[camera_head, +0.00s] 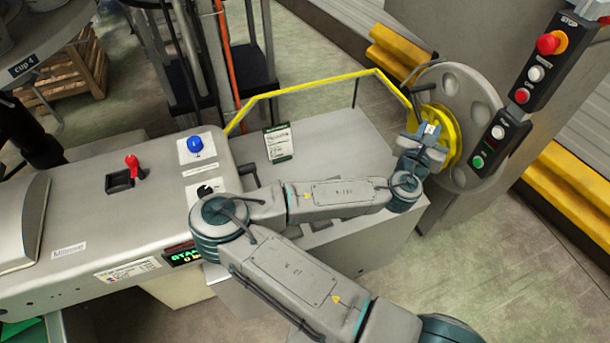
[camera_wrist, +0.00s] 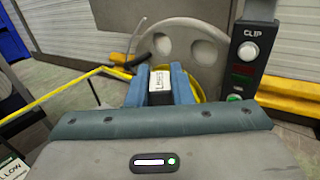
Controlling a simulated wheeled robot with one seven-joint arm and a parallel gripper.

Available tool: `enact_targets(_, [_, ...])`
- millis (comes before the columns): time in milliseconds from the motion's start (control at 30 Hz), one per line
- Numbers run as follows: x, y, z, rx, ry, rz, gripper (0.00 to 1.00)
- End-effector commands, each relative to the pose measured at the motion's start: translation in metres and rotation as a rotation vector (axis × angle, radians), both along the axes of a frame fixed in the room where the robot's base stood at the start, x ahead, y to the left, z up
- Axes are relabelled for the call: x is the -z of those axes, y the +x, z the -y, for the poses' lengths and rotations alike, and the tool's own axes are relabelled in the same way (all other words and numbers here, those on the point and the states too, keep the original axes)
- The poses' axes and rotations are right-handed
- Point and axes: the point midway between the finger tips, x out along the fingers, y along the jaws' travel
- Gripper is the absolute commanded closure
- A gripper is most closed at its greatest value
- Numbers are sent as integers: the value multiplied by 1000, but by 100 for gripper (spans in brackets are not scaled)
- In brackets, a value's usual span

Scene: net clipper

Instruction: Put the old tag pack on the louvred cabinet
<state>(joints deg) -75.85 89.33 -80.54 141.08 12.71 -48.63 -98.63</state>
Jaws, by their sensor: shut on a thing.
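My gripper (camera_head: 428,140) is shut on a small pack with a white printed label (camera_wrist: 160,80). In the wrist view the label shows between the two blue fingers; its print is too small to read surely. In the head view the pack is a small white patch (camera_head: 431,129) between the fingers, in front of the yellow reel on the round grey disc. I cannot tell which thing is the louvred cabinet. The grey box-like surface (camera_head: 340,140) inside the yellow rail shows no clear louvres.
A button panel (camera_head: 488,147) is right of the disc (camera_head: 470,92). A machine with blue and red knobs is at left.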

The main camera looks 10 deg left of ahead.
Motion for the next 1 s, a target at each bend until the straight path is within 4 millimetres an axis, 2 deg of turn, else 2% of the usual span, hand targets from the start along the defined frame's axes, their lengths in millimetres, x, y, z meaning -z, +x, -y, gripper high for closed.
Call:
enact_targets(167, [35,9,-12,-27,4,0,100])
enact_targets(300, [71,20,-32,-72,8,1,100])
enact_targets(500, [113,36,-64,-147,9,3,100])
enact_targets(800, [164,56,-110,-263,12,5,100])
enact_targets(1000, [189,66,-140,-340,13,6,100])
